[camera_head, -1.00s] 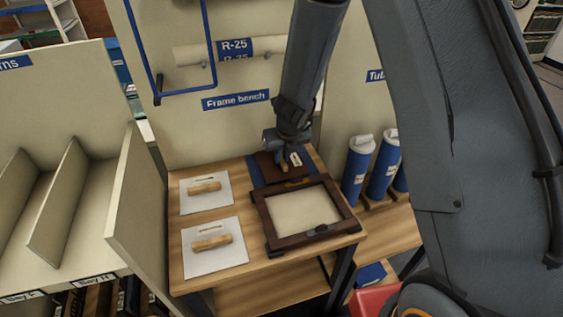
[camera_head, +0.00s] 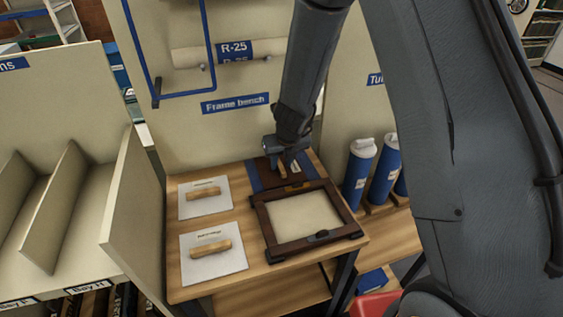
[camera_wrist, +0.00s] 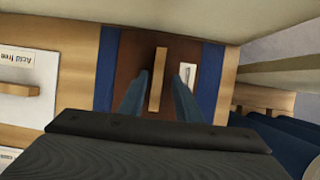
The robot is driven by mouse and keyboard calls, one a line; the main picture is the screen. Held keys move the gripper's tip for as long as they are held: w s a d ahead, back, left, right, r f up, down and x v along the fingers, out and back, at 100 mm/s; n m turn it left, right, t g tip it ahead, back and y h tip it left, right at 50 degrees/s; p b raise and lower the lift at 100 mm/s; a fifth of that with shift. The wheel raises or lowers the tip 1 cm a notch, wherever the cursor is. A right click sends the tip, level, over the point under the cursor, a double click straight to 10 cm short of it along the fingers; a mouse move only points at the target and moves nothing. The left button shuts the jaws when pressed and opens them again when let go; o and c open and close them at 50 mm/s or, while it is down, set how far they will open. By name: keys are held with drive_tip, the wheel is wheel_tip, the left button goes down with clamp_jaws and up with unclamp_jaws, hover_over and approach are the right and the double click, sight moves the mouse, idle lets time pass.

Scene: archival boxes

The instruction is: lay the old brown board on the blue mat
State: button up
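The old brown board (camera_wrist: 132,62) has a light wooden handle (camera_wrist: 158,80) and a small white label (camera_wrist: 187,70). It appears to lie flat on the blue mat (camera_wrist: 212,75), which shows as a strip along both sides of it. The mat also shows in the head view (camera_head: 254,176), at the back of the bench behind a dark frame. My gripper (camera_wrist: 158,98) is over the board. Its two fingers stand on either side of the handle with a visible gap at each, so it is open. My gripper partly hides the board (camera_head: 272,176) in the head view.
The dark wooden frame (camera_head: 264,226) with a cream panel lies just in front of the mat. Two white sheets with wooden handles (camera_head: 203,192) (camera_head: 211,249) lie at the left of the bench. Blue tubes (camera_head: 357,172) stand at the right. The upright back panel (camera_head: 180,130) rises behind.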

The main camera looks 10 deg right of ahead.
drive_tip(key=s+d+r+n+p, duration=0.2)
drive_tip(key=s+r+n+p, duration=0.35)
drive_tip(key=r+n, duration=0.35)
drive_tip(key=s+d+r+n+p, duration=0.35)
drive_tip(key=s+r+n, duration=0.35)
drive_tip(key=r, duration=0.4)
drive_tip(key=s+d+r+n+g, duration=0.1)
drive_tip(key=s+d+r+n, duration=0.1)
drive_tip(key=s+n, duration=0.4)
drive_tip(key=s+d+r+n, duration=0.2)
drive_tip(key=s+d+n, duration=0.2)
drive_tip(key=n, duration=0.7)
drive_tip(key=shift+s+d+r+n+g+h, duration=0.15)
drive_tip(key=shift+s+r+n+g+h, duration=0.2)
drive_tip(key=shift+s, duration=0.7)
drive_tip(key=shift+f, duration=0.1)
